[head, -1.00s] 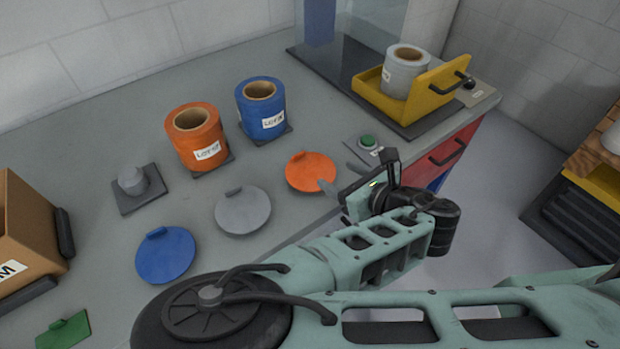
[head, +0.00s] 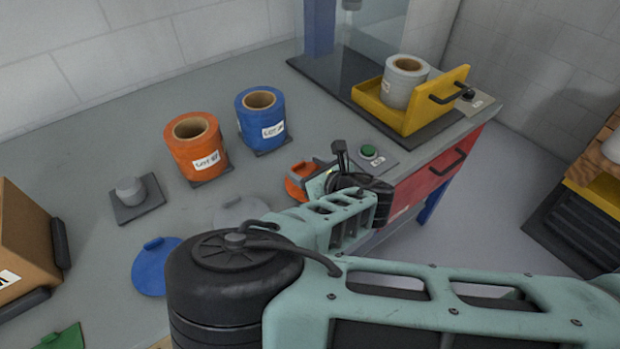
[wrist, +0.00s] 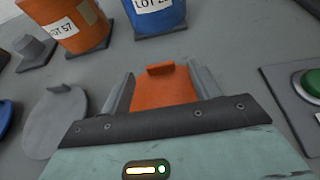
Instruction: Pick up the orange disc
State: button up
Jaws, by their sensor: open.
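The orange disc (head: 298,184) lies on the grey bench in front of the blue roll, partly covered by my gripper in the head view. In the wrist view the orange disc (wrist: 166,88) shows between my two fingers, with its raised tab at the far end; its near part is hidden behind the gripper body. My gripper (wrist: 161,82) is open, one finger on each side of the disc. I cannot tell whether the fingers touch it. My gripper (head: 312,175) is also over the disc in the head view.
A grey disc (head: 240,211) and a blue disc (head: 155,267) lie to the left. An orange roll (head: 196,150) and a blue roll (head: 262,122) stand behind. A green button (head: 368,152) is close on the right, near a yellow tray (head: 410,120) holding a grey roll.

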jog(key=shift+x, duration=1)
jog(key=c, duration=1.1)
